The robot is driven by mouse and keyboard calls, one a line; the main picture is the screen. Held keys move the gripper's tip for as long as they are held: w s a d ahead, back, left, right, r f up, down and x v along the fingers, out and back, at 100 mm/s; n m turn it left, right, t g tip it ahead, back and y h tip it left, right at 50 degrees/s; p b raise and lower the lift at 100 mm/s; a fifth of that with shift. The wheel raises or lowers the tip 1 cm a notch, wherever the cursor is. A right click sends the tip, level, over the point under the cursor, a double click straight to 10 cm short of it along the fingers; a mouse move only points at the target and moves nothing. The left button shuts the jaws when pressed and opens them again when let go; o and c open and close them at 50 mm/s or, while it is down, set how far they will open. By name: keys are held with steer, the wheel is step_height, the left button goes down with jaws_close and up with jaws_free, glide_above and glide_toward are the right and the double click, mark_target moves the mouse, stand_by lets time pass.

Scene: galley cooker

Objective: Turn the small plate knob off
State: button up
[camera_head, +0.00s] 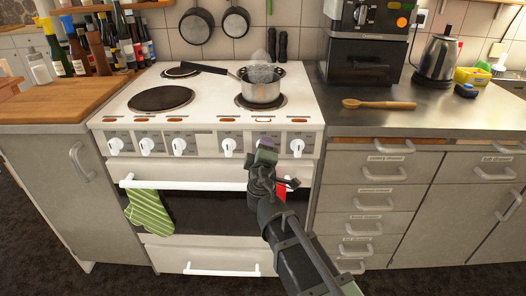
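The white cooker (108,126) has a row of white knobs along its front panel. Three knobs are on the left, the rightmost of them here (179,146). On the right, one knob (229,147) stands just left of my gripper and another (297,147) just right of it. My gripper (265,150) is in front of the panel between these two and covers that part, where a further knob may be hidden. I cannot read which knob is the small plate's. The gripper's fingers are too small and dark to show whether they are open or touching a knob.
A steaming saucepan (260,92) stands on the right side of the hob, its handle pointing left. A bare dark plate (161,98) is at front left.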

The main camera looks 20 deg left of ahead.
steer(key=shift+n, duration=1.7)
steer(key=o, duration=0.9)
steer(key=shift+o, duration=0.2)
steer(key=shift+s, duration=0.1)
steer(key=v, duration=1)
steer(key=shift+s, duration=0.3)
steer(key=shift+d, duration=0.1)
